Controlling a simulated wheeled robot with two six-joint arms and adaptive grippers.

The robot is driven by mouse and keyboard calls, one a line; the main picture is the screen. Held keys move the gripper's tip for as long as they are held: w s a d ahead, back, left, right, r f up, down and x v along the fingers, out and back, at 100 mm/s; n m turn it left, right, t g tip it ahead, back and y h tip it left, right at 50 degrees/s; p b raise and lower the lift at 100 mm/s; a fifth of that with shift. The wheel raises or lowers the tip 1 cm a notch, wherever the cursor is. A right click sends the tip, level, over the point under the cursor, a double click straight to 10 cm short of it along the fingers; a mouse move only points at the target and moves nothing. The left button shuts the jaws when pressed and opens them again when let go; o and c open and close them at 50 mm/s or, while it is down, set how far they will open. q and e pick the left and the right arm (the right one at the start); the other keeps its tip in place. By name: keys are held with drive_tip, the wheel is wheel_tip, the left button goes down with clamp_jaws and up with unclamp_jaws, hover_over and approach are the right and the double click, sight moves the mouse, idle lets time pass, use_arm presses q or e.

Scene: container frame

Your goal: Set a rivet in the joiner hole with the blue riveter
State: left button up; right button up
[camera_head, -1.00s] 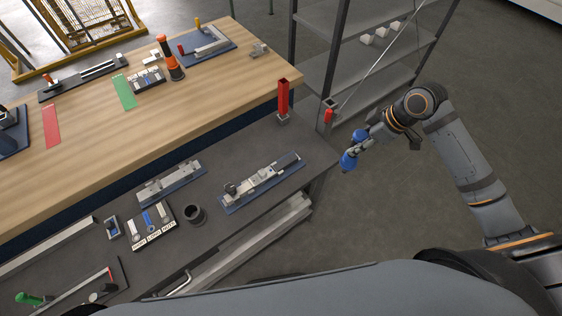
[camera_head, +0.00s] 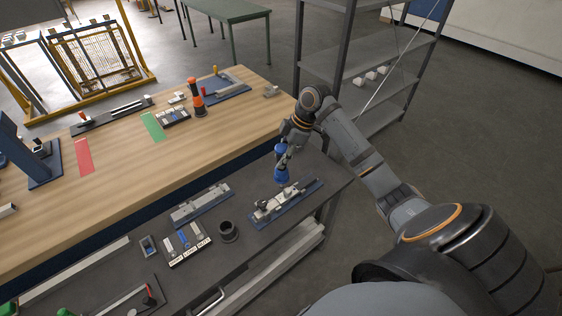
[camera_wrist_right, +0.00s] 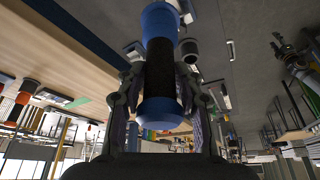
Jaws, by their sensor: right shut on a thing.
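The blue riveter (camera_head: 281,177) has blue ends and a black middle. My right gripper (camera_head: 284,163) is shut around its middle and holds it roughly upright above the grey bench. In the right wrist view the blue riveter (camera_wrist_right: 160,112) sits between the two fingers (camera_wrist_right: 160,95). Below and near it lies a metal joiner fixture (camera_head: 270,208) on a blue plate; the riveter's lower end appears above its far side. I cannot make out the joiner hole or any rivet. My left gripper is not in view.
A second metal fixture (camera_head: 201,204), a dark cup (camera_head: 228,232) and a labelled parts tray (camera_head: 186,243) stand on the grey bench. The wooden table (camera_head: 120,190) behind carries orange-topped tools (camera_head: 198,106). A shelf rack (camera_head: 345,62) stands behind my right arm.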

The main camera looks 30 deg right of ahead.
sight(281, 170)
drive_tip(key=shift+w+a, duration=0.1)
drive_tip(key=shift+w, duration=0.15)
drive_tip(key=shift+f, duration=0.15)
drive_tip(key=shift+f+b, duration=0.45)
drive_tip(key=shift+b, duration=0.05)
wheel_tip(281, 170, down, 4)
drive_tip(key=b, duration=0.4)
drive_tip(key=shift+f+b, duration=0.35)
drive_tip(key=shift+f, duration=0.45)
use_arm(q)
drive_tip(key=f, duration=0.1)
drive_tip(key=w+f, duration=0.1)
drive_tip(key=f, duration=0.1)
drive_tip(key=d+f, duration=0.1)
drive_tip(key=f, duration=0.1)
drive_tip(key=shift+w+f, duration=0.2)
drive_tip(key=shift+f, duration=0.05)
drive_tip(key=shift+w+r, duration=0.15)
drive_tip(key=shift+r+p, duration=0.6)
drive_tip(key=shift+p, duration=0.15)
